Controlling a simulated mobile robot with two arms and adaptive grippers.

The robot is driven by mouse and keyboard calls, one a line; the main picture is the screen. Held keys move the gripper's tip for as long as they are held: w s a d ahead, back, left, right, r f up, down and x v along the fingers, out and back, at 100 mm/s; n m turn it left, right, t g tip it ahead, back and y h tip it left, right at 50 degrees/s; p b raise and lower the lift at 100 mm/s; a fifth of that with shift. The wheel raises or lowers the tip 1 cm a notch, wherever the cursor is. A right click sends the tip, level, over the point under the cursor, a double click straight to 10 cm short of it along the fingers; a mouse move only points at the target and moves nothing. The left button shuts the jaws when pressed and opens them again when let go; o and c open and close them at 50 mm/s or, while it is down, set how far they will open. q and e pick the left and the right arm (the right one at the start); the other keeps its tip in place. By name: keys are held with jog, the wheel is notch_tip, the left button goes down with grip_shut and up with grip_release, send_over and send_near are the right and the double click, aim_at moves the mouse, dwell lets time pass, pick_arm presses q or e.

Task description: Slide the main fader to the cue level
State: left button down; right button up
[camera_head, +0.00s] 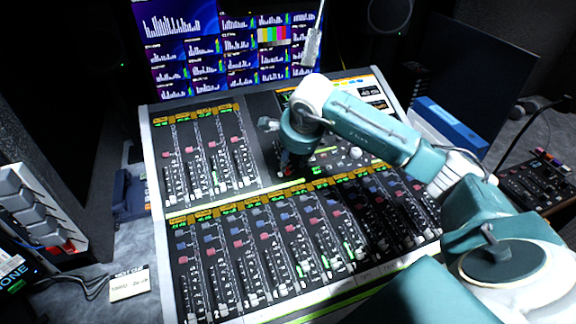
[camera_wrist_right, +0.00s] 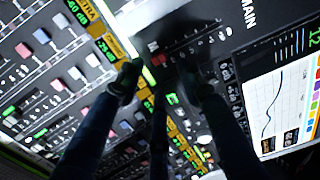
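The mixing console (camera_head: 158,185) fills the middle of the head view, with rows of channel faders. My right gripper (camera_head: 291,166) is low over its upper middle section, pointing down and largely hidden by my own wrist. In the right wrist view, the dark fingers of my right gripper (camera_wrist_right: 165,84) stand apart, with the panel between and beyond them. A white MAIN label (camera_wrist_right: 264,14) shows on the dark panel to the right of the fingers. My left gripper is out of view.
Monitors (camera_head: 180,50) stand behind the console, and a microphone (camera_head: 312,46) hangs in front of them. A blue box (camera_head: 450,122) lies right of the console. A white note card (camera_head: 129,284) lies at the left front.

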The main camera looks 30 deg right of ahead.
aim_at(288, 170)
jog(key=p+x, duration=0.1)
jog(key=x, duration=0.5)
jog(key=shift+a, duration=0.1)
grip_shut()
